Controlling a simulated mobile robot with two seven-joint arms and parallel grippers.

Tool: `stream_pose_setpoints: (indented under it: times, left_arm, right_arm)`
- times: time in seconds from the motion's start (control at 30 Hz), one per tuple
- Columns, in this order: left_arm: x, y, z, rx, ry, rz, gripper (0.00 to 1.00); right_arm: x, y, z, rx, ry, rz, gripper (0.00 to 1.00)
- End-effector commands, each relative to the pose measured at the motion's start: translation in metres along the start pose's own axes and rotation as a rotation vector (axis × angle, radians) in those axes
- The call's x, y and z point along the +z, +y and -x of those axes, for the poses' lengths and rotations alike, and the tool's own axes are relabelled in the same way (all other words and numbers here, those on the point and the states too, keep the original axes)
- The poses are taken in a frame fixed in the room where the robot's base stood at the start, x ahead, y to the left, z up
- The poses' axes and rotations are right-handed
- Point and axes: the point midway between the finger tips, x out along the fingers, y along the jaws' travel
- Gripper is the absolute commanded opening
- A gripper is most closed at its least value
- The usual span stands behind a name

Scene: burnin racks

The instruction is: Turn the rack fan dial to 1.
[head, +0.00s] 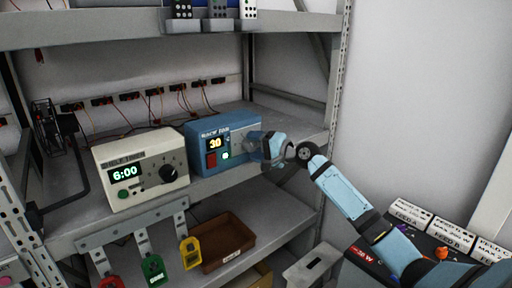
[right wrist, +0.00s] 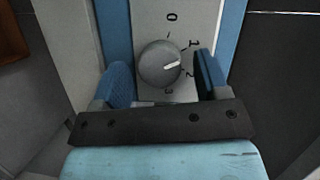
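The blue rack fan box (head: 222,142) stands on the shelf, its display reading 30, with a red switch and a lit green button. Its grey round dial (right wrist: 159,65) shows in the right wrist view on a pale plate marked 0, 1, 2, 3. The dial's white pointer lies between 1 and 2. My right gripper (right wrist: 162,70) is open, with one blue finger on each side of the dial and a visible gap to it. In the head view my right gripper (head: 262,147) is at the box's front and hides the dial. My left gripper is not in view.
A cream shelf timer (head: 142,168) reading 6:00 stands left of the fan box. Below hang red, green and yellow tags (head: 190,252) beside a brown tray (head: 228,240). A rack post (head: 335,100) rises right of my gripper. Labelled feed boxes (head: 450,235) are at lower right.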

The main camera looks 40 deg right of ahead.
Motion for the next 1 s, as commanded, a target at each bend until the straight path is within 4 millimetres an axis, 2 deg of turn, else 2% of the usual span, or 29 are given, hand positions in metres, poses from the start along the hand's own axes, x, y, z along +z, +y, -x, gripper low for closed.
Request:
stream_pose_setpoints:
  times: [0.17, 0.27, 0.7, 0.83, 1.0]
  left_arm:
    - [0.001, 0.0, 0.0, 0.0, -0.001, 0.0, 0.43]
    - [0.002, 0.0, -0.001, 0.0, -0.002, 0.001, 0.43]
    - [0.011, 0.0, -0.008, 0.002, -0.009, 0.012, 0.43]
    - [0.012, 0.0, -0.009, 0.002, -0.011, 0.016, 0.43]
    - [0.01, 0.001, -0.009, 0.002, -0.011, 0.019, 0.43]
  right_arm:
    - [0.0, 0.0, 0.003, 0.0, 0.001, 0.0, 0.68]
    - [-0.001, 0.002, 0.013, 0.001, 0.002, 0.001, 0.68]
    - [0.001, 0.003, 0.106, 0.003, 0.0, 0.001, 0.68]
    - [0.001, 0.002, 0.125, 0.001, 0.0, -0.001, 0.68]
    - [0.0, 0.001, 0.137, 0.001, 0.0, 0.0, 0.68]
